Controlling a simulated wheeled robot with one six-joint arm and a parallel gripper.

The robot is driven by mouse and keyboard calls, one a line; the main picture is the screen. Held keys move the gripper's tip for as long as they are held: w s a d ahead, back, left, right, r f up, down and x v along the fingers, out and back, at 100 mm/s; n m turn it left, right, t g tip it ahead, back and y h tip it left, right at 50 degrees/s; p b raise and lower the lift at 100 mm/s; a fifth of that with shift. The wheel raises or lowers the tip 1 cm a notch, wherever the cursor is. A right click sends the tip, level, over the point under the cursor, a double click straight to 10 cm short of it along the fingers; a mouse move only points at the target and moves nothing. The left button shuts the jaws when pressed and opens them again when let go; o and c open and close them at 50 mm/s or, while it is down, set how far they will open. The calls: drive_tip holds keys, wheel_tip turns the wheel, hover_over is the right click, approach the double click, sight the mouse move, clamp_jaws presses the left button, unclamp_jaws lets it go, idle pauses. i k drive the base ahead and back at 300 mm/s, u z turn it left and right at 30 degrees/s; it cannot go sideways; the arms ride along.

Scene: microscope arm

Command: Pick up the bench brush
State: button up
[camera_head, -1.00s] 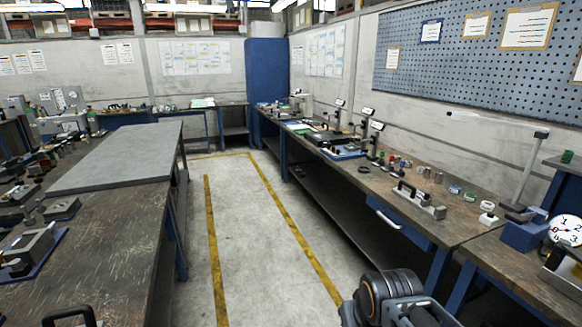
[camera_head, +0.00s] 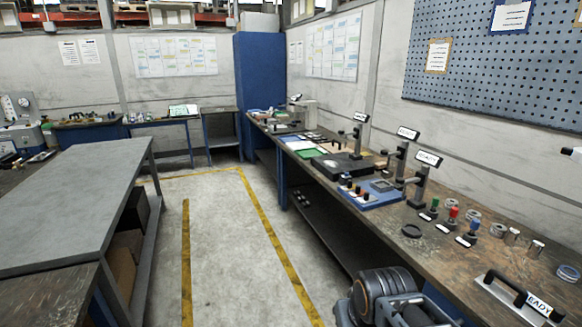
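I cannot make out a bench brush for certain in the head view. A low pale block with a black bar handle (camera_head: 510,292) lies on the right bench near the right edge, and I cannot tell what it is. Part of my own arm, a dark ribbed joint, shows at the bottom right. My gripper's fingers are not in view.
The long right bench (camera_head: 437,262) carries display stands (camera_head: 418,180), a blue tray (camera_head: 370,196), coloured knobs (camera_head: 452,215) and metal cylinders (camera_head: 512,236). A grey-topped table (camera_head: 80,190) stands on the left. The yellow-lined floor aisle (camera_head: 220,235) between them is clear.

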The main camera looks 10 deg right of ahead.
sight(380, 166)
drive_tip(key=i, duration=1.2)
drive_tip(key=z, duration=0.95)
